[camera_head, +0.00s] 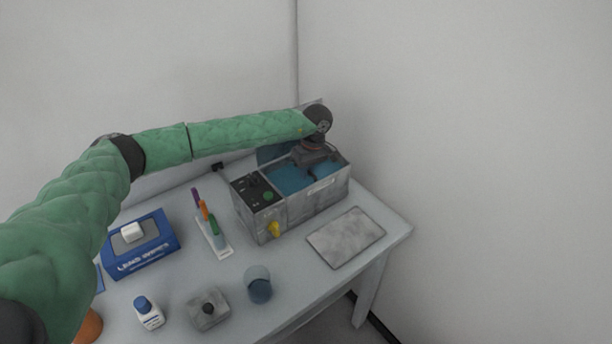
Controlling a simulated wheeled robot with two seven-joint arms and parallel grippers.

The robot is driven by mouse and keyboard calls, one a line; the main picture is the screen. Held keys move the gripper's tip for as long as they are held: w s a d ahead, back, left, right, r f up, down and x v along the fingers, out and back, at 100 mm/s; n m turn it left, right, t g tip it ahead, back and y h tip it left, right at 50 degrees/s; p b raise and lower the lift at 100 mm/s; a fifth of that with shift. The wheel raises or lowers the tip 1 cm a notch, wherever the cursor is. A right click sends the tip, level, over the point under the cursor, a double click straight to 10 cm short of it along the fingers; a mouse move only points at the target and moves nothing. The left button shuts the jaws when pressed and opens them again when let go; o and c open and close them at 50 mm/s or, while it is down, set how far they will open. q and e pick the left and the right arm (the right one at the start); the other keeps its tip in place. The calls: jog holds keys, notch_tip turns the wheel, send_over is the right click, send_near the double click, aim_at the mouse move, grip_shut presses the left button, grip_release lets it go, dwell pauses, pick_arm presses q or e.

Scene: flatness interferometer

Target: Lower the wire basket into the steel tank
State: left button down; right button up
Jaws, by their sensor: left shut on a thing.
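The steel tank (318,202) stands at the back right of the table, with blue liquid (287,178) in its open top and a control panel on its left end. My left arm reaches in from the left, and my left gripper (318,166) is over the tank's opening, pointing down. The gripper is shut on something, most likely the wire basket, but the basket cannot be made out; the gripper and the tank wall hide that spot. My right gripper is not in view.
In front are a pen rack (222,248), a blue wipes box (160,250), a blue-capped bottle (148,316), a small grey block (208,314) and a glass beaker (258,290). Walls stand close behind the table.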

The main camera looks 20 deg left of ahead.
pick_arm(q)
jog(key=shift+f+b, duration=0.35)
jog(key=shift+b, duration=0.05)
jog(key=c, duration=1.4)
grip_release()
jog(key=shift+r, duration=0.15)
jog(key=shift+r+p, duration=0.75)
jog(key=shift+r, duration=5.15)
